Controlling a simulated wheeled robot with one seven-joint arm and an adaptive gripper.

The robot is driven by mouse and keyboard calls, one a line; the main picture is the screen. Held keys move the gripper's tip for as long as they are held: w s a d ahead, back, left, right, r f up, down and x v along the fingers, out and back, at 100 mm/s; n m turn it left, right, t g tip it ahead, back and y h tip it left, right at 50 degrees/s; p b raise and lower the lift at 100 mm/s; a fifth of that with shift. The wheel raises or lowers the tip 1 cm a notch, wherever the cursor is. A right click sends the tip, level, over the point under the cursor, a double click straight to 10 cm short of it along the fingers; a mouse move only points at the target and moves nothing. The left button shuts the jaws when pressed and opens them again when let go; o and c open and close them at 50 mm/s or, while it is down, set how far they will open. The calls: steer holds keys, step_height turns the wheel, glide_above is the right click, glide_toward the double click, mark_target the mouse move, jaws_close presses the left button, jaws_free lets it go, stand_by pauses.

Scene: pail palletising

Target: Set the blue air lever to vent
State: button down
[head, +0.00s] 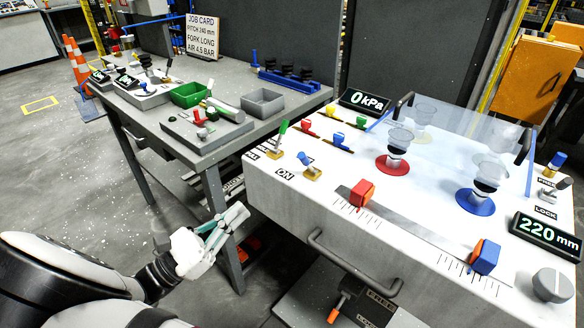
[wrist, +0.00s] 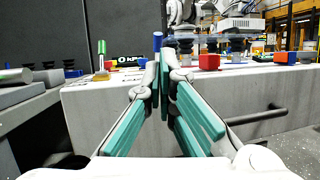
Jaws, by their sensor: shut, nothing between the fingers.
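The blue-handled lever (head: 304,158) stands on a brass base at the left front of the white bench top, beside an ON label (head: 285,174). Its handle leans to the upper left. In the wrist view its blue handle (wrist: 157,40) shows just above my fingertips; its base is hidden behind them. My gripper (head: 240,212) is shut and empty, left of the bench's front face and apart from the lever. In the wrist view my gripper (wrist: 164,62) points towards the bench with its fingers together.
A green-handled lever (head: 281,130) stands just behind and left of the blue one. A red block (head: 362,192) sits on a slotted scale to the right. A bar handle (head: 350,268) juts from the bench front. A grey table (head: 160,125) stands on the left.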

mark_target(299, 158)
steer(key=x, duration=1.4)
steer(key=shift+w, duration=0.1)
steer(key=shift+d+r+y+p, duration=0.2)
steer(key=shift+y+p, duration=0.1)
steer(key=shift+p, duration=0.3)
